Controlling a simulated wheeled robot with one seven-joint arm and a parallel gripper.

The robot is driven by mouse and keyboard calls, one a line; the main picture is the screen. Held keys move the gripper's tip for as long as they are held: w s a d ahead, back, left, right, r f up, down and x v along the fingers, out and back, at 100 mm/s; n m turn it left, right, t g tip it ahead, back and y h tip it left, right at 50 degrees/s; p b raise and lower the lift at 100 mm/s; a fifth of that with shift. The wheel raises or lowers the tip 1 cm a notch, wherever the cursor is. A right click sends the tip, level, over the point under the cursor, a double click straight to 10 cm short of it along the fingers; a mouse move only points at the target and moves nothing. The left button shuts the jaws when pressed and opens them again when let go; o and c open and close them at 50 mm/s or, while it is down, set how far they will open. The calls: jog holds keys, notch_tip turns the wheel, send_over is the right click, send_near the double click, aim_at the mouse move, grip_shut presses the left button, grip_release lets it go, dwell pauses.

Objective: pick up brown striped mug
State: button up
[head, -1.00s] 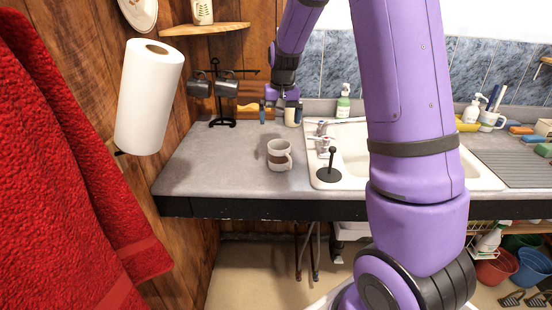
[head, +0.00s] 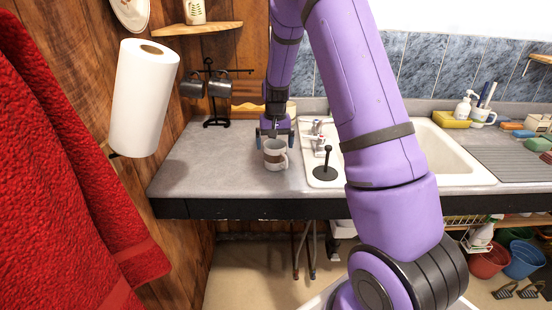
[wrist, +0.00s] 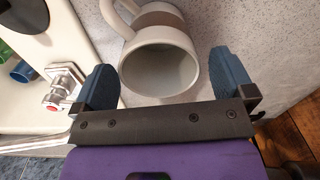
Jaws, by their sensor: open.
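The brown striped mug (head: 274,155) stands upright on the grey counter, left of the sink. It is pale with a brown band, and its handle points right in the head view. My gripper (head: 275,136) is open just behind and above the mug. In the wrist view the mug (wrist: 158,68) lies ahead of and partly between the two blue fingertips of my gripper (wrist: 167,78), with its open rim facing the camera. The mug's handle (wrist: 117,17) shows at the upper left there. The fingers do not appear shut on it.
A mug rack (head: 212,95) with dark mugs stands behind left. The counter (head: 195,165) left of the mug is clear.

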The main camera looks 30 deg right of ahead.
aim_at(275, 153)
notch_tip(275, 153, down, 5)
jog(key=shift+r, duration=0.2)
jog(key=shift+c, duration=0.2)
jog(key=c, duration=0.9)
jog(key=shift+r, duration=0.15)
